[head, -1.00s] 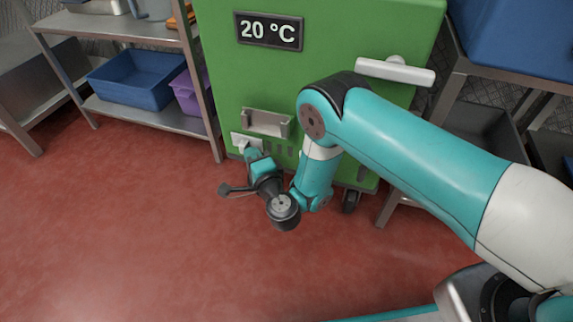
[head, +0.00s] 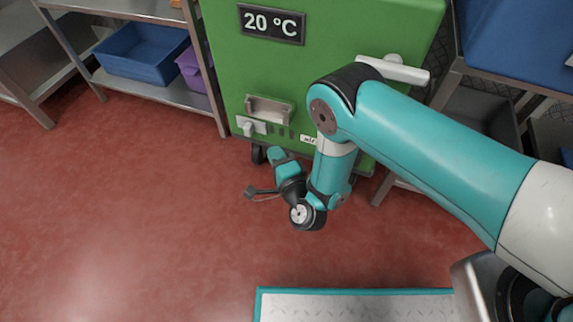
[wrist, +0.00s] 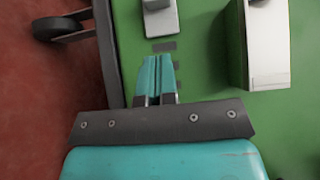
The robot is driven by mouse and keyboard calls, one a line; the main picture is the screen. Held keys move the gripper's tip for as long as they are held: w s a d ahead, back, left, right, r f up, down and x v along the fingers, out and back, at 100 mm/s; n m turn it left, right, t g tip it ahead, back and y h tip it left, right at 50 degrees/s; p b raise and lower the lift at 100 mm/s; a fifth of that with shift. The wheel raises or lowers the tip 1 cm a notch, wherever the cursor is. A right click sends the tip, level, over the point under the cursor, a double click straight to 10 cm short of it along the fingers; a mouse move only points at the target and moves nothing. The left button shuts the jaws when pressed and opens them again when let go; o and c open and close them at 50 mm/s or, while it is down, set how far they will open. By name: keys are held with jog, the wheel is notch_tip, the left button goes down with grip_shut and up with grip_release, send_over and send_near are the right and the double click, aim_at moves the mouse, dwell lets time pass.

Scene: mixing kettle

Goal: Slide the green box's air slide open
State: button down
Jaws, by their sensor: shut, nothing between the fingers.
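The green box (head: 330,50) stands ahead. Its air slide, a pale plate with a grey knob (head: 254,126), is low on the front at the left, with dark slots (head: 283,132) showing to its right. In the wrist view the knob (wrist: 160,18) is at the top, with the dark slots (wrist: 164,47) between it and my fingers. My gripper (wrist: 158,62) is shut and empty, its teal fingertips pointing at the box and apart from the knob. In the head view my gripper's body (head: 284,166) is below and right of the slide; the fingertips are hard to make out.
A grey bracket (head: 270,108) juts out just above the slide; it also shows in the wrist view (wrist: 268,45). A white handle (head: 395,70) is higher up, partly behind my arm. A caster (head: 257,154) is under the box. Shelves flank the box; the red floor at left is clear.

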jog(key=p+v, duration=0.3)
jog(key=v, duration=0.2)
jog(key=shift+s+d, duration=0.15)
jog(key=shift+s, duration=0.2)
